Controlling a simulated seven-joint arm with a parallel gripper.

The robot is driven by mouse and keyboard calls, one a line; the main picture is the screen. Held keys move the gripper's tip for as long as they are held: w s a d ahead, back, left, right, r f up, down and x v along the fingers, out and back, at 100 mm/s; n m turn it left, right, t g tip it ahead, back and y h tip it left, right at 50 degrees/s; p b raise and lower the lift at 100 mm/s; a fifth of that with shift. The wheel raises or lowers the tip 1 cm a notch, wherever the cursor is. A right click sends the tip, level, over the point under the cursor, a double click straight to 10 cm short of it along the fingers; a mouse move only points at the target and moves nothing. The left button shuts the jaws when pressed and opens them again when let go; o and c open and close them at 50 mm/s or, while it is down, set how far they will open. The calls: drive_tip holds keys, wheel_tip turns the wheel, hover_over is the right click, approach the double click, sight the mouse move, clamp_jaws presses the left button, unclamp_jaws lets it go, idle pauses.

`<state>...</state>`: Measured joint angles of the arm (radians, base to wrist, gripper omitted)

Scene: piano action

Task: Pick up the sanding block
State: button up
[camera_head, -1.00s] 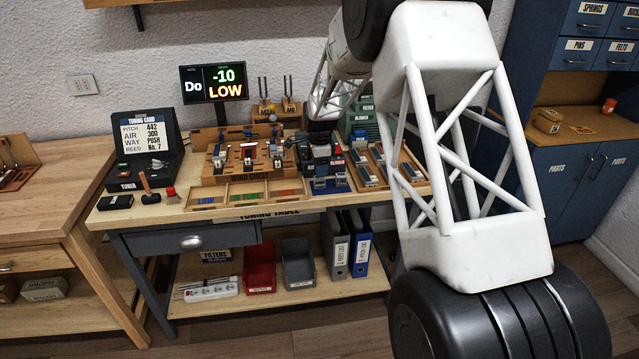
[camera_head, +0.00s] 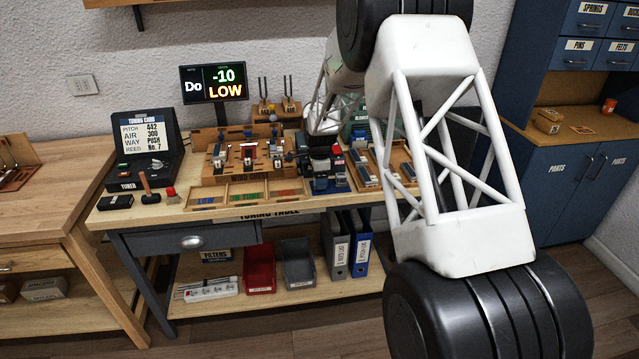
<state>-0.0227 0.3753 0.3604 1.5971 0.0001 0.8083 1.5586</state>
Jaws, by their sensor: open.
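My gripper (camera_head: 322,164) is at the end of my white arm, low over the right-centre part of the tuning table (camera_head: 130,216). Its fingers are small and dark among the parts there. They are open, and I see nothing held. I cannot tell for sure which thing is the sanding block. Small blue and grey blocks (camera_head: 330,185) sit just below my gripper near the table's front edge; whether the fingers touch them is unclear. A dark flat block (camera_head: 115,202) lies at the table's left front, well away from my gripper. My wrist hides part of the table behind it.
A wooden action fixture (camera_head: 248,155) stands left of my gripper, with a shallow sorting tray (camera_head: 247,196) before it. Wooden racks of blocks (camera_head: 366,168) stand to the right. A mallet (camera_head: 149,188) and tuner case (camera_head: 146,150) are at left. A display (camera_head: 214,83) reads "Do -10 LOW".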

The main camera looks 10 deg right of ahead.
drive_tip(key=shift+c, duration=0.4)
drive_tip(key=c, duration=0.9)
drive_tip(key=shift+r, duration=0.15)
drive_tip(key=shift+r, duration=0.8)
drive_tip(key=shift+s+r, duration=0.15)
drive_tip(key=shift+r, duration=0.8)
drive_tip(key=s, duration=0.5)
drive_tip(key=s+r, duration=0.1)
drive_tip(key=s, duration=0.9)
drive_tip(key=shift+s+d+r, duration=0.15)
drive_tip(key=shift+s+d, duration=0.05)
drive_tip(key=shift+s, duration=0.15)
